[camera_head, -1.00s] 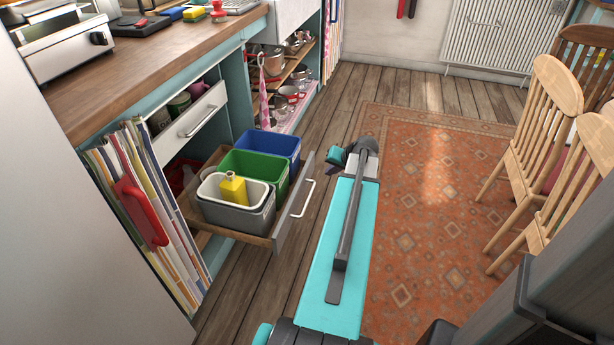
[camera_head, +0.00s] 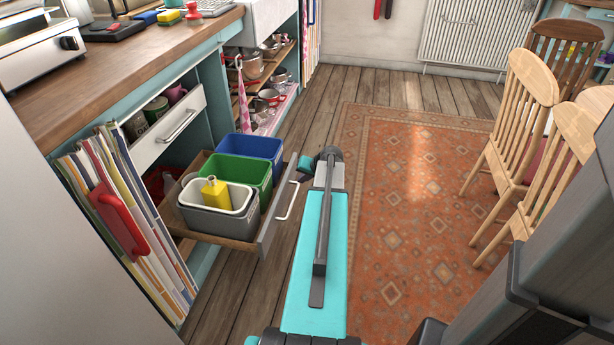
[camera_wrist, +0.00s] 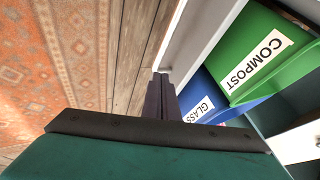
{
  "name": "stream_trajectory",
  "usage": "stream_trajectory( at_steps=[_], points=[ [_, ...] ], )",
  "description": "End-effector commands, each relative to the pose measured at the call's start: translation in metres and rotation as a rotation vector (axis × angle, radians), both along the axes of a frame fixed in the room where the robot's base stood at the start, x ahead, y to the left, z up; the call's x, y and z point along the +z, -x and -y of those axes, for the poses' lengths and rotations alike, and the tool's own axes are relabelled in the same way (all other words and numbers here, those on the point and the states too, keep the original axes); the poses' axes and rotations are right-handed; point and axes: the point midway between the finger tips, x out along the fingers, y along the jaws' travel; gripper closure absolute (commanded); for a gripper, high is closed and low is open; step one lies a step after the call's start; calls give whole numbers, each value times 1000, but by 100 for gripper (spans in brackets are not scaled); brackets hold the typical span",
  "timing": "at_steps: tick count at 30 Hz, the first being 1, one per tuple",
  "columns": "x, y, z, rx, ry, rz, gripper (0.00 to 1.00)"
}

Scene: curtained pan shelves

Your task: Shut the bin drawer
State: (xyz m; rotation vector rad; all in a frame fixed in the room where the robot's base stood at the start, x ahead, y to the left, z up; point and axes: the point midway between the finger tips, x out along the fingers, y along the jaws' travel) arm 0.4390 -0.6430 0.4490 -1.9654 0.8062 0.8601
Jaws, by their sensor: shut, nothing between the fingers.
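The bin drawer (camera_head: 272,222) is pulled out from the lower cabinet. In the head view my teal gripper body is just outside the front's far end, fingertips not clear.
Pan shelves (camera_head: 268,100) lie beyond. Wooden chairs (camera_head: 520,120) stand right. The rug (camera_head: 410,200) is clear beside my arm.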

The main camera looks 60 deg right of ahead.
Motion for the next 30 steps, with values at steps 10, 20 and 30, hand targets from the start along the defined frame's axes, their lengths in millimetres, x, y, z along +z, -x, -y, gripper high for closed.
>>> stream_trajectory(
  at_steps=[10, 20, 30],
  points=[
    [-5, -36, -10, 2, 0, 0, 100],
    [-4, -42, -12, 1, -1, 0, 100],
    [-4, -44, -11, -1, -1, 0, 100]
  ],
)
